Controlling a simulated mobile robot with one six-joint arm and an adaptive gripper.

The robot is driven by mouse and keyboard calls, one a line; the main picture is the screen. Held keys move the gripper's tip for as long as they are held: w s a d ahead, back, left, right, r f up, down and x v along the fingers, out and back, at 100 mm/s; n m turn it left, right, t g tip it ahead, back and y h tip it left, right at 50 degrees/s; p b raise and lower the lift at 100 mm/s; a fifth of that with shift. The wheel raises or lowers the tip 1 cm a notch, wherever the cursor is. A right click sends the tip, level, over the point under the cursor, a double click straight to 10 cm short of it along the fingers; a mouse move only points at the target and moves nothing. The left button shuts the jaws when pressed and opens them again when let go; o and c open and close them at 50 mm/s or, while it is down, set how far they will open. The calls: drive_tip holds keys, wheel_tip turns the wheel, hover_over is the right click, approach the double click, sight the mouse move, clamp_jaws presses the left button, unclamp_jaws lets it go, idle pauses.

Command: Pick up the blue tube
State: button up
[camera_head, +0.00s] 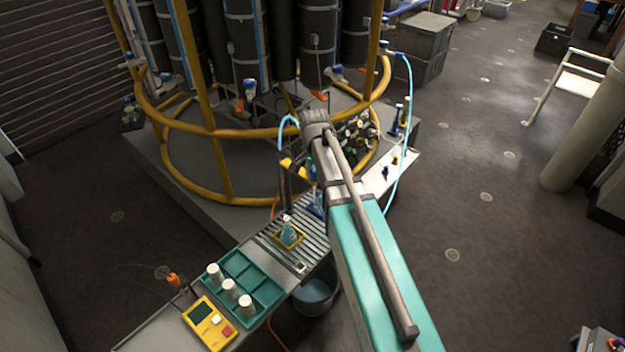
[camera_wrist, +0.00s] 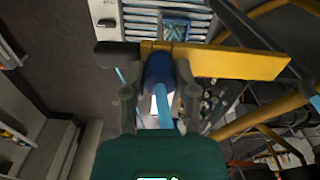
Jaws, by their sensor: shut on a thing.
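In the wrist view my gripper (camera_wrist: 158,78) has its two grey fingers closed on either side of the blue tube (camera_wrist: 160,102). The tube shows a dark blue, rounded end between the fingertips and a light blue length running back toward the palm. A yellow bar with dark ends lies across the view just beyond the fingertips; I cannot tell if it touches the tube. In the head view my arm hides most of the gripper, and the grip itself cannot be seen there.
A slatted bench top (camera_head: 318,240) carries a small yellow-framed tray (camera_head: 289,238). Left of it are a teal tray (camera_head: 266,293) with white-capped jars and a yellow meter (camera_head: 210,322). A bucket (camera_head: 314,292) stands below. Yellow railings (camera_head: 222,170) surround dark cylinders behind. Open floor lies right.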

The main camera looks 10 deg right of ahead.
drive_tip(key=shift+c, duration=0.3)
drive_tip(key=shift+r, duration=0.2)
wheel_tip(320, 180, up, 18)
drive_tip(key=p, duration=1.8)
drive_tip(key=shift+f, duration=0.2)
drive_tip(key=shift+r, duration=0.2)
wheel_tip(320, 180, up, 12)
drive_tip(key=p, duration=1.2)
drive_tip(key=shift+r+p, duration=0.15)
drive_tip(key=shift+p, duration=0.2)
idle(1.4)
idle(0.5)
